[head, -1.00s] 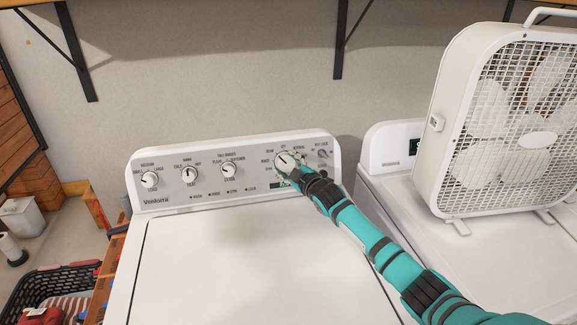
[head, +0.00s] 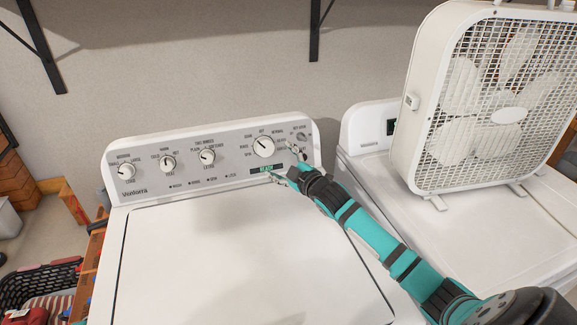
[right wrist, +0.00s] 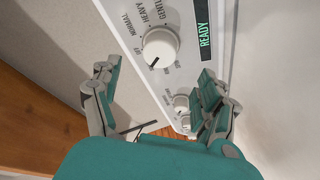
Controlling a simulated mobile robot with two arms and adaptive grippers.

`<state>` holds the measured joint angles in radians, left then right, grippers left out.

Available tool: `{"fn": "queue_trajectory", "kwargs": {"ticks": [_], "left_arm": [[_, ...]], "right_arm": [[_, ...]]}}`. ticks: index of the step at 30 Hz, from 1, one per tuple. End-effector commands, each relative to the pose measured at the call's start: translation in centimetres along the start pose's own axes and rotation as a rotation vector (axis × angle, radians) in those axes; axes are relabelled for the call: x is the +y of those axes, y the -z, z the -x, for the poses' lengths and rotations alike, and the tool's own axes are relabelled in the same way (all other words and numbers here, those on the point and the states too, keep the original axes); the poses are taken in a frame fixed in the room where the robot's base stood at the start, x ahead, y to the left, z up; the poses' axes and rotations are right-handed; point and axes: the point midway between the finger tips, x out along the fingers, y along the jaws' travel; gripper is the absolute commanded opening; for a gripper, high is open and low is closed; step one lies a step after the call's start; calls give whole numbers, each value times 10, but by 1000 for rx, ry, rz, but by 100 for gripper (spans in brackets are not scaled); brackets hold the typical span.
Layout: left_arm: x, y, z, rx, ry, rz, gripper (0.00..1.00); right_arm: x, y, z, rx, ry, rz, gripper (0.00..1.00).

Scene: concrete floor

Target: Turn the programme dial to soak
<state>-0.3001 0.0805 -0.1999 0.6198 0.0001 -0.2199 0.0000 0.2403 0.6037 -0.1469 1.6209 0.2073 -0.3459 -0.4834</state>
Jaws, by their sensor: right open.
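The programme dial (head: 263,146) is the large white knob at the right of the washer's control panel (head: 229,160). Its dark pointer mark points up and left in the head view, toward the small label that seems to read soak. My right gripper (head: 285,165) is open and empty, just below and right of the dial, apart from it. In the right wrist view the dial (right wrist: 160,47) stands beyond the spread fingers (right wrist: 154,82), with its mark pointing down and slightly left. Normal, heavy and gentle labels are readable there. My left gripper is not in view.
A lit display (head: 267,168) below the dial reads READY in the wrist view. Three smaller knobs, including one (head: 208,156), sit further left. A box fan (head: 411,102) stands on the neighbouring machine (head: 369,137) at the right. The washer lid (head: 220,245) is clear.

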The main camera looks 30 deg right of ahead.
Motion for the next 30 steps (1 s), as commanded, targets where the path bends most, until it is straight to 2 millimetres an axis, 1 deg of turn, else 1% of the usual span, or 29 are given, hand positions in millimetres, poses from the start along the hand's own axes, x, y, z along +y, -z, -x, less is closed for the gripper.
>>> {"fn": "queue_trajectory", "kwargs": {"ticks": [1, 3, 8, 25, 28, 30], "left_arm": [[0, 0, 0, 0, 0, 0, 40], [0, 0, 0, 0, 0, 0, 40], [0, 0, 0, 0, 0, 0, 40], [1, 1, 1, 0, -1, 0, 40], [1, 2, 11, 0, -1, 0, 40], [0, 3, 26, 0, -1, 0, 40]], "right_arm": [[-1, 0, 9, 0, 2, 1, 77], [-1, 0, 19, 0, 1, 0, 77], [0, 0, 30, 0, 0, 1, 77], [1, 1, 32, 0, 0, 0, 77], [9, 8, 33, 1, -1, 0, 77], [21, 17, 35, 1, -1, 0, 77]]}}
